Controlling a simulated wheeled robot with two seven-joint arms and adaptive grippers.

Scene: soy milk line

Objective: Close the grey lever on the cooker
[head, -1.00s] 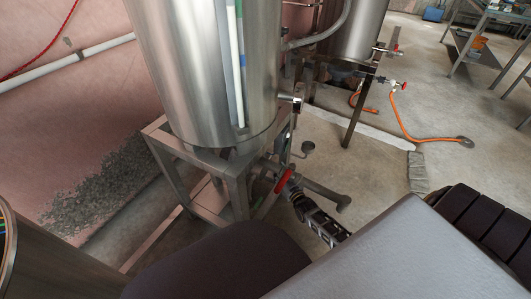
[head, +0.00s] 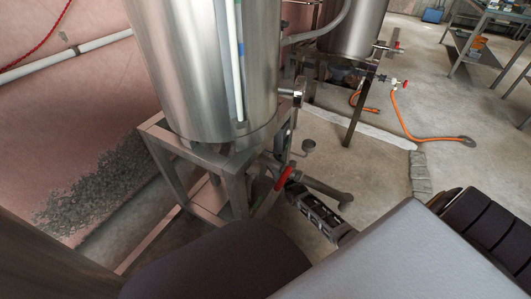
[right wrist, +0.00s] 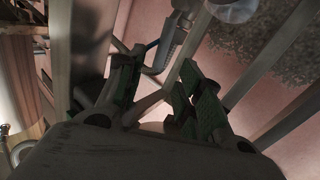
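The cooker (head: 195,70) is a tall steel tank on a square steel stand in the head view. A red handle (head: 283,178) and grey pipework (head: 325,190) sit low at its right side. My right gripper (head: 290,190) is beside the red handle, low by the stand. In the right wrist view its green-padded fingers (right wrist: 157,80) are spread apart. A blue-grey bar, perhaps the grey lever (right wrist: 167,42), shows beyond and between the fingertips; I cannot tell whether they touch it. In the head view the grey lever is not clearly distinguishable. My left gripper is not in view.
A stand leg (head: 235,195) is close to my right gripper on the left. A second tank (head: 352,35) on a dark frame stands behind, with an orange hose (head: 420,138) on the floor.

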